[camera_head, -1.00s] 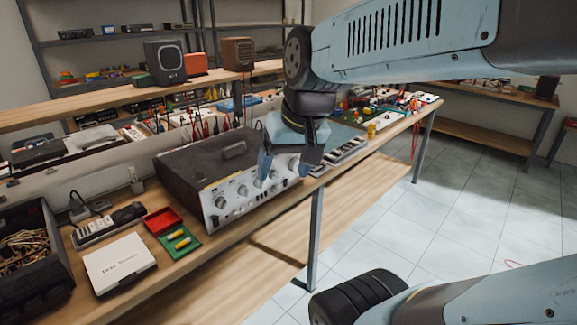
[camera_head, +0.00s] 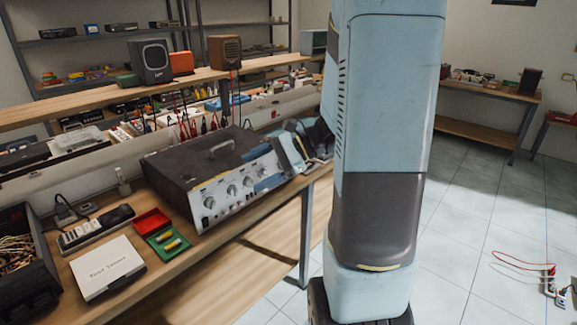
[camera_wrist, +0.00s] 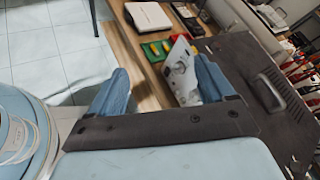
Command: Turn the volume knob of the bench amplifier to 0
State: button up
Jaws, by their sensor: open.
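The bench amplifier (camera_head: 190,155) is a dark box with a silver front panel (camera_head: 208,220) on the wooden bench. Several round knobs (camera_head: 231,190) sit along the panel; I cannot read which is the volume knob or its setting. My gripper (camera_head: 290,152) is at the panel's right end and hides that part. In the wrist view my gripper (camera_wrist: 162,86) is open, with nothing between its fingers. There the amplifier (camera_wrist: 240,55) lies at the right, and one knob (camera_wrist: 181,68) shows on its panel, beyond the right finger and apart from it. The other knobs are hidden there.
Left of the amplifier are a red tray (camera_head: 152,221), a green tray (camera_head: 160,241), a white box (camera_head: 107,267) and a power strip (camera_head: 96,229). A bench leg (camera_head: 304,235) stands below. The tiled floor (camera_head: 465,230) at right is mostly clear.

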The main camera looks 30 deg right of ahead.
jog(key=w+d+f+m+t+h, duration=0.3)
jog(key=d+f+m+t, duration=0.45)
jog(key=d, duration=0.45)
jog(key=w+d+f+m+t+h, duration=0.35)
jog(key=d+f+m+t, duration=0.3)
jog(key=d+m, duration=0.4)
jog(key=shift+n+g, duration=0.4)
jog(key=shift+n, duration=0.3)
jog(key=x, duration=0.9)
jog(key=d+x, duration=0.1)
jog(key=x, duration=0.3)
jog(key=shift+w+f, duration=0.35)
jog(key=shift+w, duration=0.15)
jog(key=shift+d, duration=0.1)
jog(key=c, duration=1.1)
jog(key=shift+o, duration=0.2)
jog(key=shift+d, duration=0.2)
